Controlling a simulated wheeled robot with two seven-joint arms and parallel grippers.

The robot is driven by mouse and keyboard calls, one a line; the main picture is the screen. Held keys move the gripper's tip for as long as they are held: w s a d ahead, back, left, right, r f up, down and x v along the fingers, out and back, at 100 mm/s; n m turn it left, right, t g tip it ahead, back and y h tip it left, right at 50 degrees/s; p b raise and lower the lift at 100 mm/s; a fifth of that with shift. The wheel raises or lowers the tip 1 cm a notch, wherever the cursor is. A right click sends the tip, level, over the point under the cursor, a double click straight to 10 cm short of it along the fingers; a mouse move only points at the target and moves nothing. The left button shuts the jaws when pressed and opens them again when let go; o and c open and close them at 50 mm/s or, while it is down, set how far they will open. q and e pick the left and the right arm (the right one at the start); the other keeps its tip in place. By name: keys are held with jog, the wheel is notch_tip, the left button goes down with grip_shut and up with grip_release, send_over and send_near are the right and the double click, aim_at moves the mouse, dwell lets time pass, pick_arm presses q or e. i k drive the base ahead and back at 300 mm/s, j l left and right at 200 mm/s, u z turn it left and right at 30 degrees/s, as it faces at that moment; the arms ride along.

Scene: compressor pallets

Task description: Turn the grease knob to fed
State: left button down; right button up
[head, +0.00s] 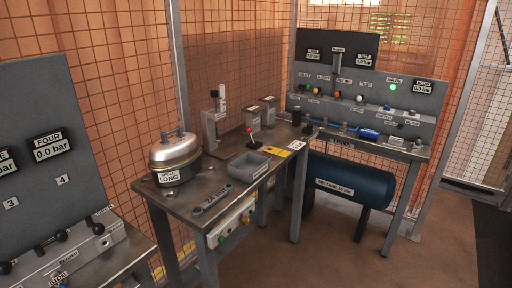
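I cannot pick out a knob labelled grease; most small labels are too small to read. Several small coloured knobs or buttons sit on the grey back panel (352,92), among them a white one (360,99) and an orange one (317,91). Black knobs (62,236) sit along the grey console at the left. A green knob or button and an orange one show on the box (232,222) under the front edge of the middle table. Neither of my grippers is in view.
A blue air tank (350,181) lies under the back bench. Mesh fencing stands behind. The brown floor (400,255) at lower right is clear.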

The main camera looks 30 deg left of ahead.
aim_at(245, 220)
jog(key=l+u, duration=0.2)
jog(key=l, duration=0.45)
jog(key=l+u, duration=0.2)
jog(key=l, duration=0.5)
jog(key=k+l+u, duration=0.2)
jog(key=l, duration=0.45)
jog(key=i, duration=0.1)
